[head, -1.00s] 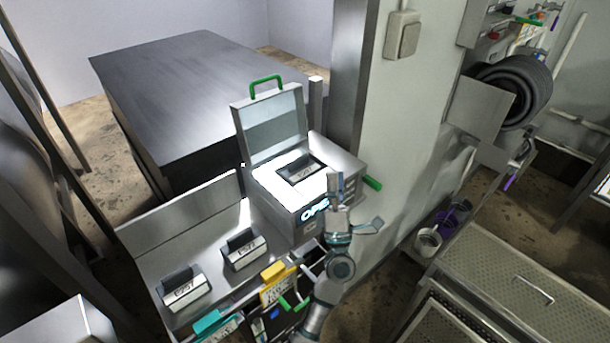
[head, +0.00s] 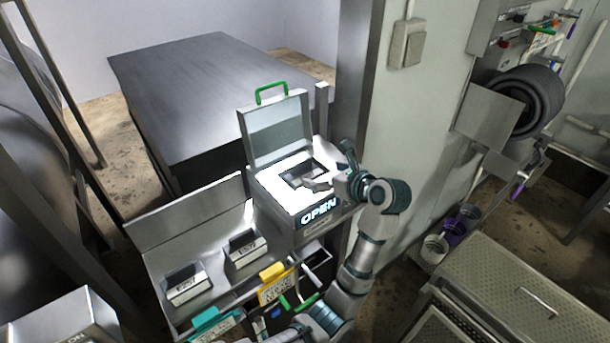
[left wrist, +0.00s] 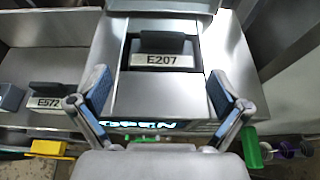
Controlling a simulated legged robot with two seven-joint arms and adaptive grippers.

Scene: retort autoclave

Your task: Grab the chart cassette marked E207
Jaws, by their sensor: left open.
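The chart cassette marked E207 (left wrist: 160,60) has a white label and a dark grip on top. It sits in the recess of the open-lidded box (head: 283,210). In the head view the cassette (head: 299,173) is partly covered by my left gripper. My left gripper (head: 333,168) is over the right side of the box. In the left wrist view the left gripper (left wrist: 159,84) is open and empty, with its fingers spread wide and the cassette beyond and between them. I see no contact with the cassette. My right gripper is not in view.
Two similar cassettes, one reading E572 (head: 246,252) and another apparently E257 (head: 188,287), stand on the steel shelf left of the box. The box's raised lid (head: 276,133) stands behind the recess. A wall with a switch (head: 406,43) is to the right.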

